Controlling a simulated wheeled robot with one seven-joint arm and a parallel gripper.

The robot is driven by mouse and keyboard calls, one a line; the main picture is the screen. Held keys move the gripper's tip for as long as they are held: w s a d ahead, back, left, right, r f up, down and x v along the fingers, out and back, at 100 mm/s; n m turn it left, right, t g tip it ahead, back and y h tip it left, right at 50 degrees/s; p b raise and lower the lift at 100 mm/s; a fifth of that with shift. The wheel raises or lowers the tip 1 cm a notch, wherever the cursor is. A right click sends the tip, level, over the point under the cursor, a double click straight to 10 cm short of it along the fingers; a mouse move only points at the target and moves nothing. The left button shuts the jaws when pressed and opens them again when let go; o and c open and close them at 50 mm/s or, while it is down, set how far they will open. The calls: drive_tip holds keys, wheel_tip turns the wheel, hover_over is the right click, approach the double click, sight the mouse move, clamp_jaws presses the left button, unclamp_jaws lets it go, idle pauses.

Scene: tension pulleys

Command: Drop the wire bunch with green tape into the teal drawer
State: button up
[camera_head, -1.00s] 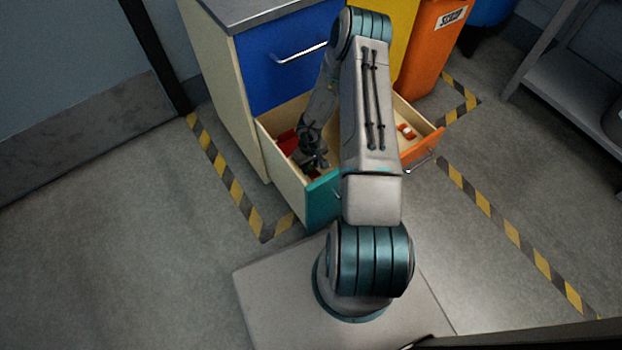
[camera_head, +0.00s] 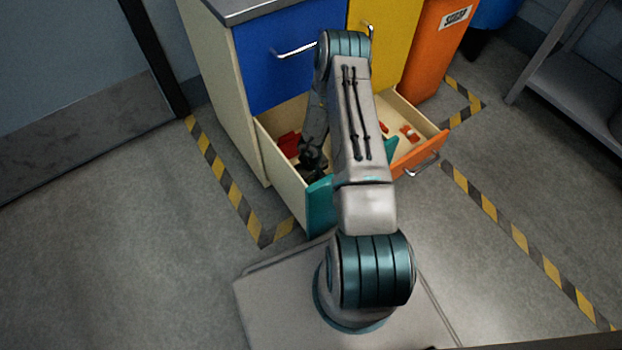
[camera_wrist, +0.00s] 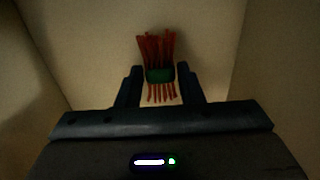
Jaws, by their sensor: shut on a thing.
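The wire bunch with green tape (camera_wrist: 160,75) is a set of red wires with a green band round its middle. In the wrist view it sits between the two dark fingers of my gripper (camera_wrist: 160,86), which are shut on it at the band. The teal drawer (camera_head: 321,206) is pulled open at the bottom left of the cabinet. In the head view my gripper (camera_head: 312,165) is low, over or inside this drawer. Pale walls surround the bunch in the wrist view.
A red thing (camera_head: 289,143) lies in the teal drawer. An open orange drawer (camera_head: 428,148) with small red-and-white things is to the right. A blue drawer front (camera_head: 285,60) and a yellow door (camera_head: 388,45) stand above. An orange bin (camera_head: 432,55) is behind right.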

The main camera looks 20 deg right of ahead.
sight(311, 181)
drive_tip(key=shift+f, duration=0.45)
drive_tip(key=o, duration=1)
wheel_tip(311, 181, up, 13)
drive_tip(key=p, duration=0.6)
drive_tip(key=shift+r+p, duration=0.15)
drive_tip(key=shift+p, duration=0.15)
